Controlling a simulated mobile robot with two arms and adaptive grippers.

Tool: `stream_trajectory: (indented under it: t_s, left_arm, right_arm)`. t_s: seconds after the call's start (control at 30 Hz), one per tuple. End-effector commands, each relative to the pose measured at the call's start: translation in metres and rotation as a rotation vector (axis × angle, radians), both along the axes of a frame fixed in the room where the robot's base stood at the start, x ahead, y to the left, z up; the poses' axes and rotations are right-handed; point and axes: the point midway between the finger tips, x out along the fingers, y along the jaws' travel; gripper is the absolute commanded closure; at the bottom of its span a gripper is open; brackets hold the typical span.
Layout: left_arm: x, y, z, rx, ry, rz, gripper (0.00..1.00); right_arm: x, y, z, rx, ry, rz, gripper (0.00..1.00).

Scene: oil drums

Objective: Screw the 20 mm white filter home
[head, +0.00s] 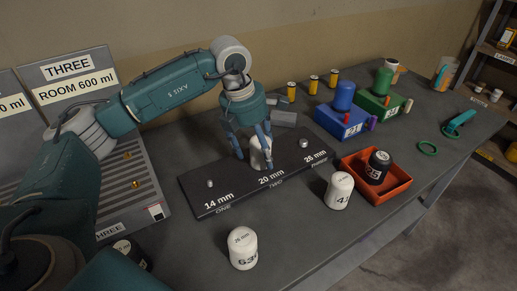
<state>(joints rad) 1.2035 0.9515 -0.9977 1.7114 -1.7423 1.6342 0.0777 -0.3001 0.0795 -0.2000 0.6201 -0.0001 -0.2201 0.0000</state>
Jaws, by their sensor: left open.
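A white filter (257,158) stands upright at the 20 mm place of the dark board (232,196), partly hidden by fingers. My left gripper (254,150) points down over it, its fingers spread around it and open. Whether any finger touches the filter I cannot tell, nor how the filter sits on its stud. Bare metal studs show at the 14 mm place (210,183) and the 26 mm place (304,143). My right gripper is not in view.
A red tray (398,188) holds a black filter (377,167). Blue (342,121) and green (382,105) boxes stand behind. A grey ribbed panel (130,192) lies left.

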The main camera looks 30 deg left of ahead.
Motion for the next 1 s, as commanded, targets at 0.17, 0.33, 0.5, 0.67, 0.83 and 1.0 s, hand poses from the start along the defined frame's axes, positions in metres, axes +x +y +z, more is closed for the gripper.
stream_trajectory:
  t_s: [0.17, 0.33, 0.5, 0.67, 0.83, 1.0]
  left_arm:
    - [-0.0001, 0.0002, 0.0, 0.0, 0.001, -0.001, 0.51]
    - [0.0001, 0.0003, -0.0001, 0.001, 0.001, -0.002, 0.83]
    - [0.0006, 0.0005, 0.0004, 0.001, -0.001, -0.009, 0.88]
    - [0.0019, 0.001, 0.0001, 0.001, -0.001, -0.163, 0.88]
    - [0.0034, 0.0007, 0.0003, 0.0, 0.0, -0.41, 0.88]
    - [0.0036, 0.001, -0.0002, 0.002, 0.0, -0.545, 0.88]
  right_arm:
    - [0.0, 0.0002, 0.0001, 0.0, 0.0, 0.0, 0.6]
    - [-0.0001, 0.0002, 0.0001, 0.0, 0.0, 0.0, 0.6]
    - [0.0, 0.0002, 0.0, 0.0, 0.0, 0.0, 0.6]
    - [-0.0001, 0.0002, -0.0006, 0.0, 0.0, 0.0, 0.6]
    - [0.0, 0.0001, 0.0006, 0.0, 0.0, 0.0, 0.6]
    - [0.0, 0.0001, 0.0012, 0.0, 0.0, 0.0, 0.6]
